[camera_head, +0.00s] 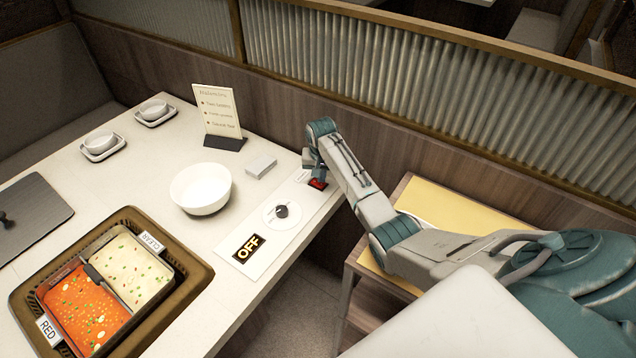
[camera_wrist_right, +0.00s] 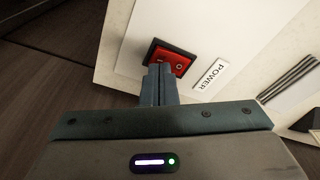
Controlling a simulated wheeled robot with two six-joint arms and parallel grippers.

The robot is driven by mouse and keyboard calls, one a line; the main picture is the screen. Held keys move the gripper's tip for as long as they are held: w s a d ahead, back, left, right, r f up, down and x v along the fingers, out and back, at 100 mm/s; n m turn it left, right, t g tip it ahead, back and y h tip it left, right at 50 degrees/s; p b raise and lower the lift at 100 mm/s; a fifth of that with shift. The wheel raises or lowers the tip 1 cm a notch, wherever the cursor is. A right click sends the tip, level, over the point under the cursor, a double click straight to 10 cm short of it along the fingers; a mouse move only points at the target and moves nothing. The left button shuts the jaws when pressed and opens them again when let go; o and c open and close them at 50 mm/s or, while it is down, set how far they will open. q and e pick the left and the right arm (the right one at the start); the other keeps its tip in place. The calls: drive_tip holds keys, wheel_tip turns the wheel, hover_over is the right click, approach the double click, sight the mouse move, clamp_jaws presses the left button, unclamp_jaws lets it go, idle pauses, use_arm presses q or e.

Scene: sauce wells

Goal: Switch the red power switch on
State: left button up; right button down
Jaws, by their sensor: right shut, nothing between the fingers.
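The red power switch (camera_head: 317,184) sits in a black frame on the white control panel, at the right end of the table. In the right wrist view the switch (camera_wrist_right: 170,58) shows beside a "POWER" label (camera_wrist_right: 209,80). My right gripper (camera_head: 309,165) is shut and empty. In the wrist view its fingertips (camera_wrist_right: 158,70) are at the lower edge of the switch and overlap it; whether they touch cannot be told. A display on the panel reads "OFF" (camera_head: 248,248). My left gripper is not in view.
A round dial (camera_head: 282,211) lies between the switch and the display. A white bowl (camera_head: 201,189), a small white box (camera_head: 260,166) and a menu stand (camera_head: 219,116) are nearby. A two-part pot (camera_head: 196,282) of red and clear soup stands at front left.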

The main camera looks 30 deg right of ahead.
drive_tip(key=shift+f, duration=0.65)
wheel_tip(320, 180, up, 7)
drive_tip(key=p, duration=0.7)
idle(0.5)
idle(0.4)
